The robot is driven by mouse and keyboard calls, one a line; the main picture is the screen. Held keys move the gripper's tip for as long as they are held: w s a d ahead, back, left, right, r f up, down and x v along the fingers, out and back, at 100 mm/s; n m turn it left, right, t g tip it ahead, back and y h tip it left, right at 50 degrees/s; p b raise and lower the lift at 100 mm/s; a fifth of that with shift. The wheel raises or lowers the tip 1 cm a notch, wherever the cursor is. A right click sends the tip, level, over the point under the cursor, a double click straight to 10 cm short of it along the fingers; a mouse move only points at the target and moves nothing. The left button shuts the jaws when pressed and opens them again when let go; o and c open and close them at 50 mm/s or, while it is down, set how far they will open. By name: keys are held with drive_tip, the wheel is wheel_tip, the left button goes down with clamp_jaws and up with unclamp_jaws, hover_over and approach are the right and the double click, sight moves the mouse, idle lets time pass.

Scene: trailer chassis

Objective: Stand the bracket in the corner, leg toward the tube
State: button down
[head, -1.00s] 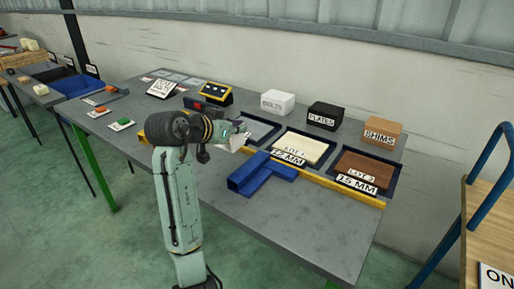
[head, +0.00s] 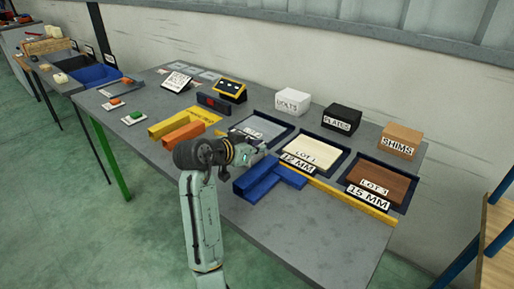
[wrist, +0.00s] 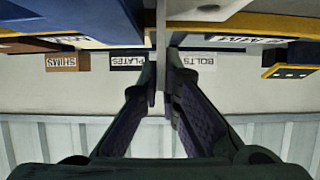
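The blue tube piece (head: 262,184) lies on the grey bench (head: 225,205), with a second blue tube (head: 291,178) joining it to form a corner. My gripper (head: 262,149) is low over the bench, just behind and left of the blue tube. In the wrist view my gripper (wrist: 160,92) is shut on the thin grey bracket (wrist: 160,45); a wider pale part shows at the top edge. The blue tube fills the wrist view's upper left (wrist: 75,18). My wrist hides most of the bracket in the head view; its contact with the bench cannot be told.
A yellow strip (head: 345,198) runs behind the tubes, before trays with a cream plate (head: 318,154) and a brown plate (head: 381,183). White, black and brown boxes stand behind. A yellow holder with an orange block (head: 184,136) lies left. The front bench is clear.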

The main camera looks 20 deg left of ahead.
drive_tip(key=shift+f, duration=0.35)
drive_tip(key=shift+f, duration=0.1)
drive_tip(key=c, duration=1.8)
unclamp_jaws()
